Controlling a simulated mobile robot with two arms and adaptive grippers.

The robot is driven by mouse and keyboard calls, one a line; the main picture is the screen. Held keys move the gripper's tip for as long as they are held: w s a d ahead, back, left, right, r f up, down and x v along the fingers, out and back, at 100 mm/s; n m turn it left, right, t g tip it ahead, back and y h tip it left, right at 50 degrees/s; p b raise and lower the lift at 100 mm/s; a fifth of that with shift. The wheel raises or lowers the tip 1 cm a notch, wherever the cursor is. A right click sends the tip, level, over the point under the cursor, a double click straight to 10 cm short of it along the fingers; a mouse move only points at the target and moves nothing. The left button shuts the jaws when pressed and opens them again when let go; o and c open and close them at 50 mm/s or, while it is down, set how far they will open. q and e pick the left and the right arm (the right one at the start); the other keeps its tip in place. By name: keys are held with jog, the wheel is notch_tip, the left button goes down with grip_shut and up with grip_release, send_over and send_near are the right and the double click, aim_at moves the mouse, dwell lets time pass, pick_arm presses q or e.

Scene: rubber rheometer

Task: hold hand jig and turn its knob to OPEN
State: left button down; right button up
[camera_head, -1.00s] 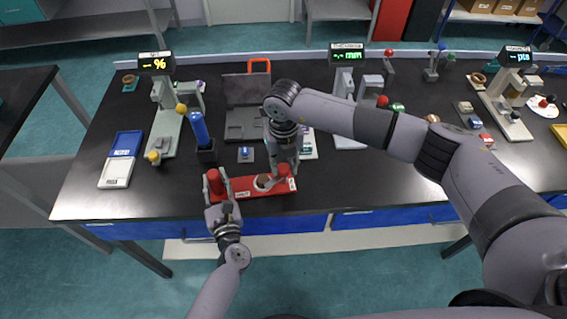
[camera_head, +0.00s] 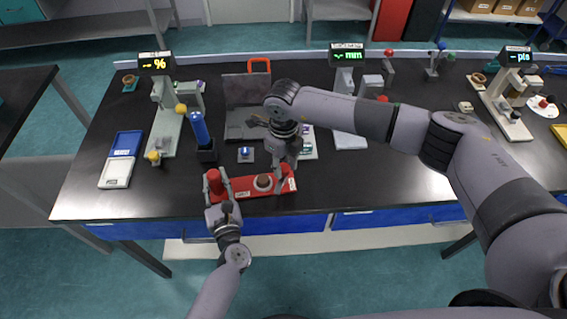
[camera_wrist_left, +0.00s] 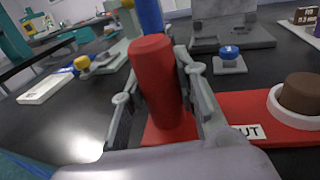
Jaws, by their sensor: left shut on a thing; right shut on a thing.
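The hand jig is a red base (camera_head: 243,188) near the table's front edge, with an upright red handle (camera_head: 214,180) at its left end and a red knob (camera_head: 285,171) at its right end. A brown piece (camera_head: 264,180) sits in a white ring between them; it also shows in the left wrist view (camera_wrist_left: 300,92). My left gripper (camera_head: 217,190) is shut on the handle, with a finger on each side in the left wrist view (camera_wrist_left: 158,85). My right gripper (camera_head: 285,165) reaches down from above, shut on the knob and partly hiding it. The knob's setting cannot be read.
Behind the jig stand a blue-handled tool (camera_head: 199,130), a small blue-topped piece (camera_head: 246,154) and an open dark case (camera_head: 242,122). A blue-and-white tray (camera_head: 122,158) lies at left. The table in front of the right arm is largely clear.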

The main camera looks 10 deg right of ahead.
aim_at(283, 167)
jog(key=n, duration=0.5)
jog(key=shift+n, duration=0.3)
grip_shut()
jog(key=o, duration=1.2)
grip_release()
jog(key=shift+c, duration=0.2)
jog(key=shift+r, duration=0.1)
notch_tip(283, 167, up, 12)
